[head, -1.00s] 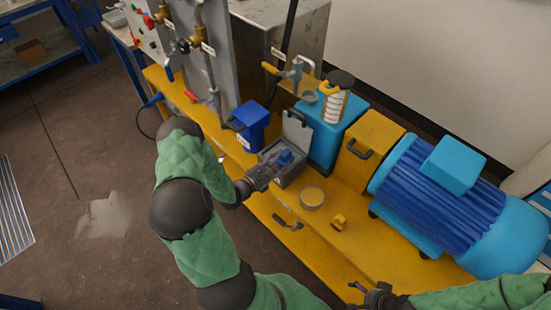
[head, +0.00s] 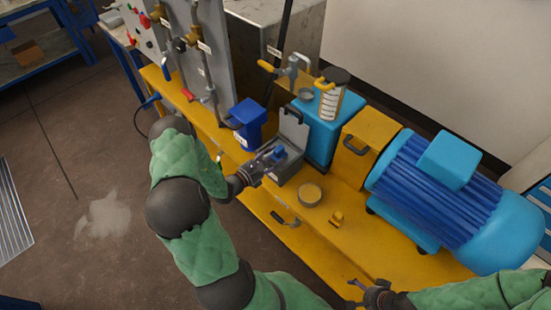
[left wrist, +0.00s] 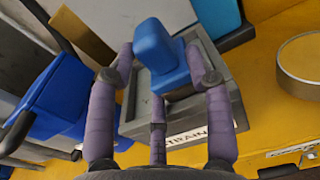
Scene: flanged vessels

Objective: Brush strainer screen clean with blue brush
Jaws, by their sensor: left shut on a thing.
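My left gripper (head: 275,156) is shut on a blue brush (head: 279,153), at the open grey box (head: 298,166). The brush (left wrist: 160,55) stands up between the purple fingers in the left wrist view. The box front carries a label partly reading "TRAIN" (left wrist: 187,137); the fingers and brush hide much of its inside. A pale banded cylinder (head: 330,103) with a dark top and yellow handle stands on the blue block; I cannot tell if it is the strainer screen. My right gripper (head: 357,293) is low at the right, empty and apparently open.
A blue bin (head: 248,124) stands left of the box. A blue motor (head: 440,195) fills the right. Pipes and valves stand behind at the left.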

